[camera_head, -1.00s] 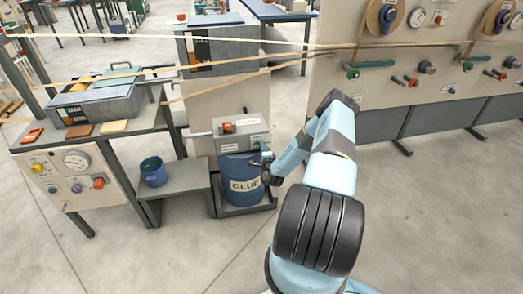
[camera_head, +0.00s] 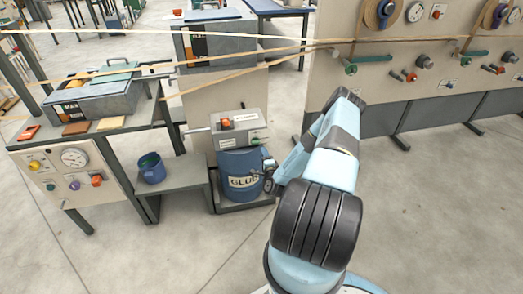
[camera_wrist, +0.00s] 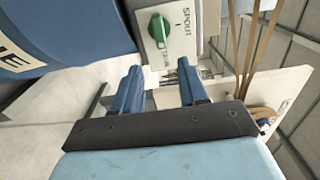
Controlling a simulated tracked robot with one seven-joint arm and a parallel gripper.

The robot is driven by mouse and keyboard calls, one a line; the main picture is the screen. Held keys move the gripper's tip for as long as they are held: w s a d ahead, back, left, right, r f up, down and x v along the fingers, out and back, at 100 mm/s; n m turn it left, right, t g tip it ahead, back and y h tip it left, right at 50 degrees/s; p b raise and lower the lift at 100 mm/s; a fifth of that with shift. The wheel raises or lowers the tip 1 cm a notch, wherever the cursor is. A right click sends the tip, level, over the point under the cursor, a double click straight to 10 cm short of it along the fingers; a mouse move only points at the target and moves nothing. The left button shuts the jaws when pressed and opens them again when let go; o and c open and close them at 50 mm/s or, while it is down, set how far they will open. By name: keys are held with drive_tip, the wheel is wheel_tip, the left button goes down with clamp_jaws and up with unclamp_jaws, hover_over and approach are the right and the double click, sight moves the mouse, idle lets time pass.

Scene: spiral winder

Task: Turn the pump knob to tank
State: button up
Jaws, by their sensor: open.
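A green knob (camera_wrist: 158,30) sits on a pale plate in the wrist view. The word SPOUT shows beside it, and a second label below is too small to read surely. I cannot tell which label the knob points to. The plate belongs to the grey pump box (camera_head: 240,127) on top of the blue glue drum (camera_head: 237,178). My gripper (camera_wrist: 160,66) is open, its two blue fingers spread and empty, with the knob beyond the fingertips and apart from them. In the head view my gripper (camera_head: 269,170) is at the drum's right side.
An orange switch (camera_head: 225,122) is on the pump box. A low grey shelf with a blue cup (camera_head: 151,168) stands left of the drum. Tan strips stretch across above the box. A large panel (camera_head: 420,70) with dials stands at the right. The floor in front is clear.

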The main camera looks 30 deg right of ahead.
drive_tip(key=shift+v, duration=2.45)
drive_tip(key=w+a+r+n+g+y, duration=0.1)
drive_tip(key=w+r+n+y, duration=0.1)
drive_tip(key=w+r+n, duration=0.3)
drive_tip(key=w+r+n+g+y, duration=0.2)
drive_tip(key=r, duration=0.5)
drive_tip(key=w+a+r+n+g+y, duration=0.1)
drive_tip(key=w+r+n, duration=0.25)
drive_tip(key=r, duration=0.35)
drive_tip(key=s+a+r+n+g+h, duration=0.1)
drive_tip(key=s+a+r+n+g, duration=0.15)
drive_tip(key=r, duration=0.85)
drive_tip(key=s+a+r+n+g, duration=0.1)
drive_tip(key=s+a+r+n, duration=0.25)
drive_tip(key=r, duration=0.85)
drive_tip(key=s+a+r+n+g, duration=0.1)
drive_tip(key=s+a+r, duration=0.3)
drive_tip(key=s+r, duration=0.3)
drive_tip(key=s+a+r+n+g, duration=0.2)
drive_tip(key=s+a+r, duration=0.3)
drive_tip(key=s+r, duration=0.3)
drive_tip(key=s+a+r+n, duration=0.1)
drive_tip(key=s+a+r, duration=0.1)
drive_tip(key=s, duration=0.8)
drive_tip(key=s+a+r+n+g+y, duration=0.1)
drive_tip(key=s+a+r, duration=0.1)
drive_tip(key=s, duration=0.9)
drive_tip(key=shift+a+r, duration=0.4)
drive_tip(key=shift+a, duration=0.4)
